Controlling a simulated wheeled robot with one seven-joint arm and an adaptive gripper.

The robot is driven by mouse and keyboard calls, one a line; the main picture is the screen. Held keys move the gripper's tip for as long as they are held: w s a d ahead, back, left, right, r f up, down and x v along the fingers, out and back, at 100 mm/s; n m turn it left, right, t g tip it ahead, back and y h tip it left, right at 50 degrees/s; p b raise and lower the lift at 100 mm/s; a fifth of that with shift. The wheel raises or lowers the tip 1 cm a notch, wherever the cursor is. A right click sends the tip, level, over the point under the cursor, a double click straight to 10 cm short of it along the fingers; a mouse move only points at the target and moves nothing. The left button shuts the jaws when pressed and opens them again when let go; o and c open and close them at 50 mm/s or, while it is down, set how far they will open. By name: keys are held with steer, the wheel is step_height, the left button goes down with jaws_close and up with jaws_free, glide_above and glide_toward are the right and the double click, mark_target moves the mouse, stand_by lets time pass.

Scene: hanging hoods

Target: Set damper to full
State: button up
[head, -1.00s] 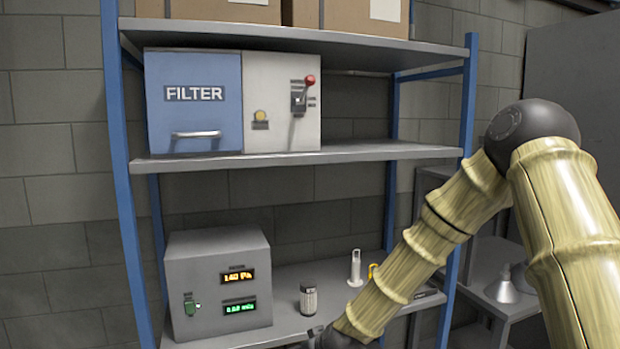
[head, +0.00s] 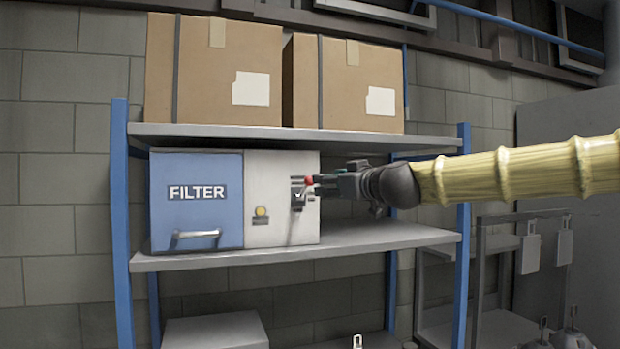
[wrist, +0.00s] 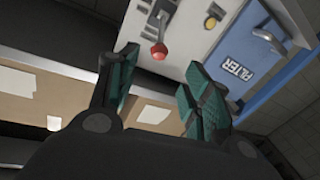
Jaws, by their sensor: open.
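The damper lever's red knob (head: 308,180) stands out from a dark slotted plate (head: 297,200) on the light grey panel (head: 275,175). The knob sits toward the upper right of that plate. The knob also shows in the wrist view (wrist: 159,51), ahead of and between my spread fingers. My gripper (head: 319,184) reaches in from the right, close to the knob. In the wrist view my gripper (wrist: 162,62) is open and empty. I cannot tell whether a finger touches the knob. The small marks beside the plate are too small to read.
The blue FILTER door (head: 197,205) with its handle is left of the panel. A yellow button (head: 260,213) is below left of the lever. The upper shelf (head: 290,134) with cardboard boxes (head: 228,75) is close above my gripper. The middle shelf (head: 390,236) is bare at right.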

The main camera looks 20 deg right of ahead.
mark_target(310, 179)
steer(key=shift+p+x, duration=2.1)
steer(key=shift+x, duration=3.25)
steer(key=shift+r, duration=0.15)
steer(key=shift+c, duration=0.5)
jaws_close()
